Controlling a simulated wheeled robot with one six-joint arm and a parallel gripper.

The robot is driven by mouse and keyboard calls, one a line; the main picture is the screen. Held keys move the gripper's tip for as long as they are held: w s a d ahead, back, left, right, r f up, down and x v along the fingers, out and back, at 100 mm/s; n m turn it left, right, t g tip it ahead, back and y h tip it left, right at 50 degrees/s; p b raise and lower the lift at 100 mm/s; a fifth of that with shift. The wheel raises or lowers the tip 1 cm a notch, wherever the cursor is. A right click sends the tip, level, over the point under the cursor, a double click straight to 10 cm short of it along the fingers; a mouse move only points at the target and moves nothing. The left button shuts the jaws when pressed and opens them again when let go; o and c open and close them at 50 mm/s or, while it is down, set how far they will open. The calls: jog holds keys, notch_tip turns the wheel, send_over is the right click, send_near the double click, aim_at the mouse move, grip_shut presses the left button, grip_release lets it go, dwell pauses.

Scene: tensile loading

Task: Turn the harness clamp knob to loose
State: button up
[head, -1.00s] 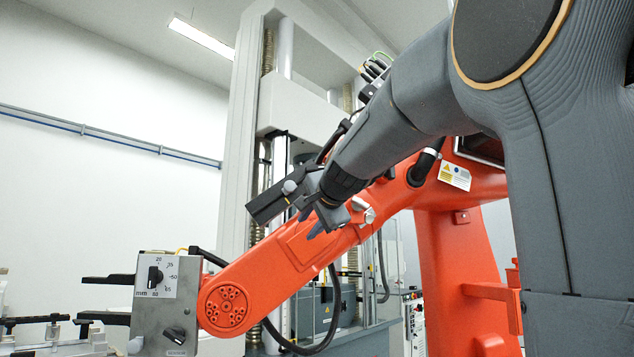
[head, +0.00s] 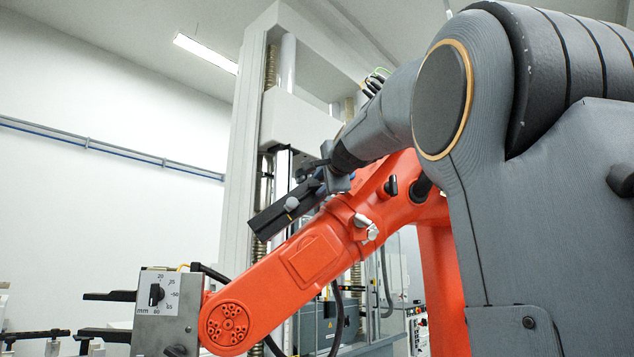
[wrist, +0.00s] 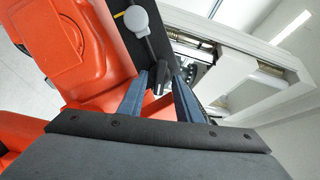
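A black bar (head: 268,218) stands in front of the orange robot arm. It carries a light grey round knob (head: 291,203) beside a small yellow mark. In the wrist view this knob (wrist: 138,20) lies at the top, with a thin stem running down to a black end piece (wrist: 160,83). My gripper (wrist: 161,77) has its two blue fingers apart, one on each side of that end piece; I cannot tell whether they touch it. In the head view my gripper (head: 322,182) is at the bar's upper right end, its fingers mostly hidden. Any loose or tight marking is unreadable.
The orange arm (head: 320,255) runs close behind and below my gripper, with a silver clamp (head: 366,228) on it. A dial box (head: 168,305) stands at lower left. A tall grey testing frame (head: 245,150) rises behind. The left side is open toward the wall.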

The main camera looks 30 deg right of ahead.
jog(key=shift+w, duration=0.1)
grip_shut()
jog(key=shift+n, duration=0.4)
jog(key=n+p, duration=0.1)
jog(key=n, duration=0.3)
jog(key=shift+r+g, duration=0.1)
jog(key=shift+g, duration=0.3)
jog(key=n, duration=0.2)
jog(key=n+p, duration=0.1)
jog(key=n, duration=0.1)
jog(key=shift+w+a+r+n+g+h, duration=0.1)
jog(key=shift+a+n+g+h, duration=0.05)
jog(key=shift+n+g+h, duration=0.2)
jog(key=n, duration=0.4)
jog(key=shift+a+n+g+h, duration=0.15)
jog(key=shift+n+g+h, duration=0.1)
jog(key=shift+h, duration=0.1)
jog(key=n+h+b, duration=0.1)
jog(key=n, duration=0.4)
jog(key=shift+w+a, duration=0.1)
